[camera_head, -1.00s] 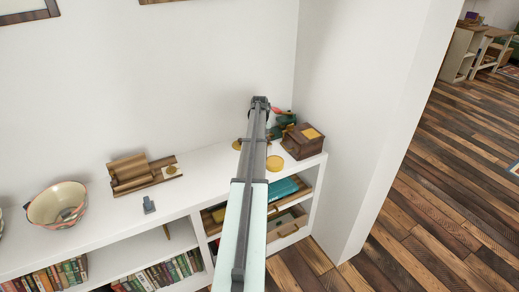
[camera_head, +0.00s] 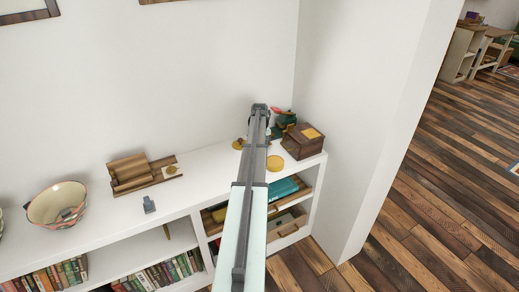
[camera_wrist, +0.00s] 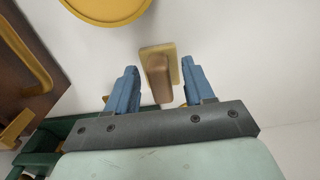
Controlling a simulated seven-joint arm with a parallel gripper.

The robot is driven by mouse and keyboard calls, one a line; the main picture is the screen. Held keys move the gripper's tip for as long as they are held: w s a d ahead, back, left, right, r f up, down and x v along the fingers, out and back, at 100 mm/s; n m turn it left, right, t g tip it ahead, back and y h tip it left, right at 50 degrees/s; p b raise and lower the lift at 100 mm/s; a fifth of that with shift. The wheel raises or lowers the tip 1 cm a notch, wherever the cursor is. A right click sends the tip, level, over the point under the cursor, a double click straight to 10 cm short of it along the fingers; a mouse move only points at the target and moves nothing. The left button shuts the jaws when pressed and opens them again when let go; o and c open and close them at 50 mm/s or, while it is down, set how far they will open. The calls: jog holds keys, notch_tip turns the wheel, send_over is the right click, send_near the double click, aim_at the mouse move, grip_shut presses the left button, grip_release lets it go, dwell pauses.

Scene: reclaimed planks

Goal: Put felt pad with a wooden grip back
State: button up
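The felt pad with a wooden grip (camera_wrist: 158,76) shows in the wrist view as a yellowish pad with a brown wooden block on it, on the white top. My gripper (camera_wrist: 160,68) is open, with one blue finger on each side of the wooden grip. I see a gap on both sides, so the fingers do not appear to touch it. In the head view my arm covers the pad and the gripper.
A round yellow disc (camera_head: 275,163) lies close by on the white shelf top (camera_head: 213,165). A dark green object (camera_head: 284,121) stands behind the box. A wooden holder (camera_head: 132,172), a small grey object (camera_head: 149,204) and a bowl (camera_head: 57,204) stand left. A wall bounds the right end.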

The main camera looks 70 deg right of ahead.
jog(key=shift+r, duration=0.1)
notch_tip(320, 180, up, 12)
dwell(0.7)
